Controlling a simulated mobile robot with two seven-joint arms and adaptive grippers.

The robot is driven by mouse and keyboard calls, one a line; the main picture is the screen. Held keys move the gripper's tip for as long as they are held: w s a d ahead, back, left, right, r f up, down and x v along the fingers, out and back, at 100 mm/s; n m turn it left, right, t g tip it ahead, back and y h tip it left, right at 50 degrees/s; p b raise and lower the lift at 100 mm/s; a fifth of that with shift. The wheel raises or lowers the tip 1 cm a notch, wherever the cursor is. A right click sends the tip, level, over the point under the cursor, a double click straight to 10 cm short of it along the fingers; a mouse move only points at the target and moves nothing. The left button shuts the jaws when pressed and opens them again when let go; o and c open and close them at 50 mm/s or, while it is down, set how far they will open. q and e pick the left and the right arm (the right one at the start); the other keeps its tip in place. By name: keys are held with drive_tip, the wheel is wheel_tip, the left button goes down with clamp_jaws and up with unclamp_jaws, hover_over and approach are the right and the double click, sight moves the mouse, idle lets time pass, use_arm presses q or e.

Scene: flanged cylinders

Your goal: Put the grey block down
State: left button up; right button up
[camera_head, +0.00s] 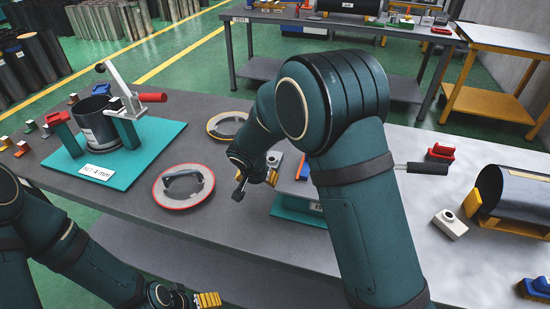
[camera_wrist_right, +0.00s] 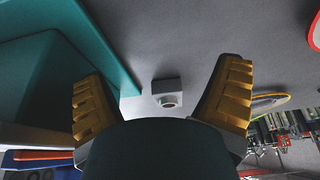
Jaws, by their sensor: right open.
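The grey block (camera_wrist_right: 168,90), a small box with a round knob, rests on the grey table in the right wrist view. It lies between and beyond the two yellow fingers of my right gripper (camera_wrist_right: 158,80), with clear gaps on both sides. The right gripper is open and empty. In the head view the right gripper (camera_head: 256,181) is low over the table, and the grey block (camera_head: 274,158) shows just behind it, partly hidden. My left gripper (camera_head: 207,300) is at the bottom edge, far from the block; its opening cannot be made out.
A teal plate (camera_head: 288,207) lies beside the right gripper, partly behind my arm. A red-rimmed ring (camera_head: 163,201) and a yellow-rimmed ring (camera_head: 213,126) lie to the left. A clamped cylinder (camera_head: 97,125) stands further left. A white block (camera_head: 449,225) lies at the right.

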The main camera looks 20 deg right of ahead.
sight(273, 158)
drive_tip(key=w+d, duration=0.1)
drive_tip(key=w, duration=0.1)
drive_tip(key=w+d, duration=0.4)
drive_tip(key=w, duration=0.1)
drive_tip(key=shift+w+p, duration=0.1)
drive_tip(key=shift+p, duration=0.2)
drive_tip(key=shift+w+d, duration=0.65)
drive_tip(key=shift+w, duration=0.35)
drive_tip(key=shift+x, duration=1.15)
drive_tip(key=shift+w+d+f, duration=0.15)
drive_tip(key=shift+w+f, duration=0.15)
drive_tip(key=shift+f, duration=0.05)
drive_tip(key=shift+r, duration=0.1)
drive_tip(key=c, duration=1.4)
drive_tip(key=shift+r, duration=0.1)
